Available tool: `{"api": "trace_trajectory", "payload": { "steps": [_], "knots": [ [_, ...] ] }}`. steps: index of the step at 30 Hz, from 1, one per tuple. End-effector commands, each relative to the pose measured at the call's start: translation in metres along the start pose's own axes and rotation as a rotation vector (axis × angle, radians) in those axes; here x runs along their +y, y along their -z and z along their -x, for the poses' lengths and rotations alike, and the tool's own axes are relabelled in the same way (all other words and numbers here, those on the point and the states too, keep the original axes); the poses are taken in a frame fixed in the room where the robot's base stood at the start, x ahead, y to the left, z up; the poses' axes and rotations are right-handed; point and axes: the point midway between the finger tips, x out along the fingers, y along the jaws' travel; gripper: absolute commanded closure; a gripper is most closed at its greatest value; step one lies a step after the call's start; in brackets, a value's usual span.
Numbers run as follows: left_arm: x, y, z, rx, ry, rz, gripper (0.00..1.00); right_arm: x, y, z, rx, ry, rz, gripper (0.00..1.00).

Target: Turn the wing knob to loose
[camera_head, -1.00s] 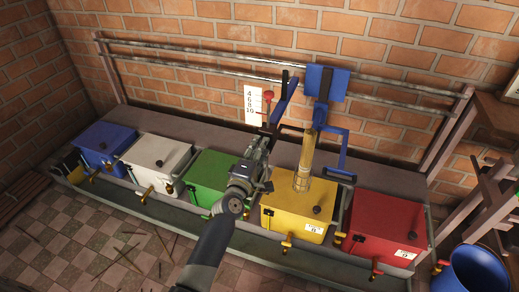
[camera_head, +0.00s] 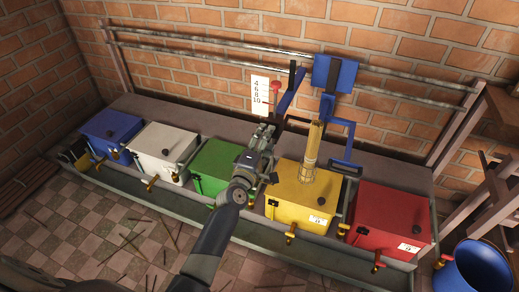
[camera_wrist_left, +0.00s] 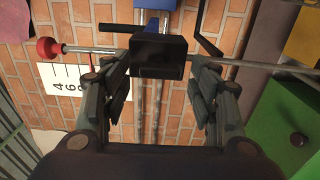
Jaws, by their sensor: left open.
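The extruder stands over the yellow box, with a blue frame (camera_head: 334,73), a tan cylinder (camera_head: 312,150) and a red ball-ended lever (camera_head: 276,87). My left gripper (camera_head: 267,133) is open, over the green and yellow boxes, left of the cylinder. In the left wrist view, a dark block (camera_wrist_left: 158,52) lies between the spread fingers of my left gripper (camera_wrist_left: 160,78), and I cannot tell whether they touch it. The red ball (camera_wrist_left: 48,50) on its rod is at left there. I cannot tell which part is the wing knob. My right gripper is not in view.
Blue (camera_head: 112,128), white (camera_head: 162,145), green (camera_head: 212,160), yellow (camera_head: 285,205) and red (camera_head: 390,212) boxes stand in a row. Metal rails (camera_head: 200,55) run behind. A number card (camera_head: 260,92) is behind the gripper. A blue barrel (camera_head: 475,268) stands at lower right.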

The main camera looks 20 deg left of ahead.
Motion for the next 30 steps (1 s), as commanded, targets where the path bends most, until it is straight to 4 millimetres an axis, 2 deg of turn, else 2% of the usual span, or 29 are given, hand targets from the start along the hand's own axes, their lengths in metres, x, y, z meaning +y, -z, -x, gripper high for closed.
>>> {"api": "trace_trajectory", "payload": {
  "steps": [18,24,30],
  "knots": [
    [-0.001,0.0,0.1,0.001,0.002,0.0,0.45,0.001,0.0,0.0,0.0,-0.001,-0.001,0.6],
    [-0.001,0.0,0.114,0.001,0.001,0.001,0.45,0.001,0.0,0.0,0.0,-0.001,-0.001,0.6],
    [0.0,0.0,0.116,0.001,0.001,0.001,0.45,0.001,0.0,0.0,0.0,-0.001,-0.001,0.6]
  ]
}}
